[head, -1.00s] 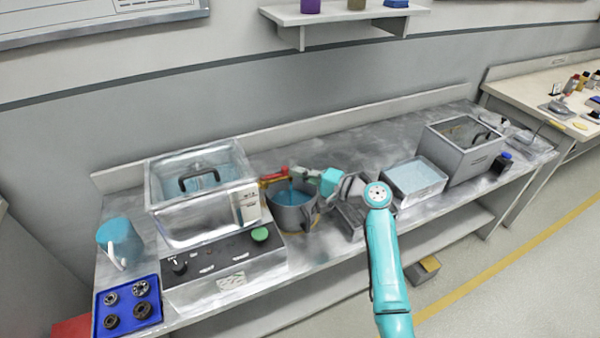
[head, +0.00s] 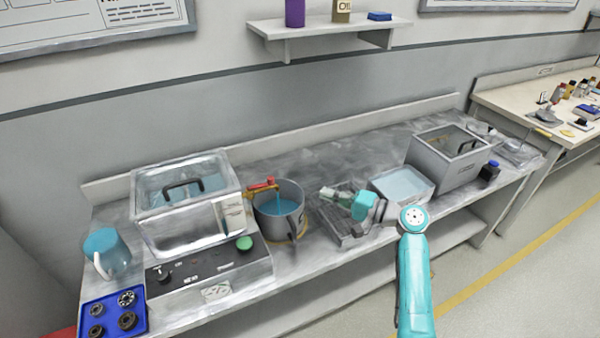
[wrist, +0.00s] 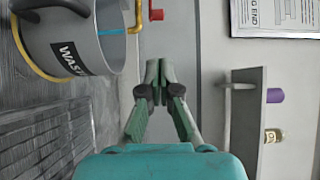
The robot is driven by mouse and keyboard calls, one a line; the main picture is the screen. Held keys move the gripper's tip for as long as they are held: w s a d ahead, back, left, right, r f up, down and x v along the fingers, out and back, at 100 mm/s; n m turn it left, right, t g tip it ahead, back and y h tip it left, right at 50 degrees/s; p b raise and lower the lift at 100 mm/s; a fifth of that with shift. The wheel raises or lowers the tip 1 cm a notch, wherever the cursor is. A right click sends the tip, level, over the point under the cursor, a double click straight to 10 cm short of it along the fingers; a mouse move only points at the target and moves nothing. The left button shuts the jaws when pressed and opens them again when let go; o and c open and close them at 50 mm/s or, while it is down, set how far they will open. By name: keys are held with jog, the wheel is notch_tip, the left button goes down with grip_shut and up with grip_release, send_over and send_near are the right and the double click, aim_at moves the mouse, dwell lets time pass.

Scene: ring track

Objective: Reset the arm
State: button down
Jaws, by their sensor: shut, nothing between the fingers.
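My gripper (head: 327,193) is at the end of my teal arm, above the bench and to the right of the grey waste pot (head: 279,212). In the wrist view my gripper (wrist: 158,68) has its two green fingers together, with nothing between them. The pot shows there too, at the upper left (wrist: 68,38), with a yellow rim and part of a "WAST" label. It holds blue liquid, and a red handle stands by it. A slotted metal rack (head: 348,232) lies on the bench below my gripper, partly hidden by my arm.
A lidded glass-like bath (head: 190,205) and a blue tray of rings (head: 112,316) are at the left. A wall shelf (head: 330,30) is above. The air over the bench's back is clear.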

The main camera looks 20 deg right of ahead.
jog(key=s+a+f+h, duration=0.2)
jog(key=s+f, duration=0.1)
jog(key=f, duration=0.2)
jog(key=s+a+f+m+h, duration=0.1)
jog(key=s+a+f+h, duration=0.1)
jog(key=f, duration=0.4)
jog(key=s+a+f+h, duration=0.1)
jog(key=s+a+f, duration=0.3)
jog(key=f, duration=0.1)
jog(key=shift+s+f+m+h, duration=0.25)
jog(key=shift+s+m+h, duration=0.05)
jog(key=shift+m+h, duration=0.1)
jog(key=s+a+f+n+g+h, duration=0.1)
jog(key=s+a+f+n+h, duration=0.15)
jog(key=s, duration=0.85)
jog(key=s+a+f+n+h, duration=0.1)
jog(key=s+a+f+h, duration=0.15)
jog(key=s, duration=0.85)
jog(key=s+a+r+n+t, duration=0.1)
jog(key=s+a+r+n, duration=0.1)
jog(key=s+r+n, duration=0.6)
jog(key=s+r, duration=0.7)
jog(key=s, duration=0.3)
jog(key=shift+t+h, duration=0.3)
jog(key=shift+t, duration=0.1)
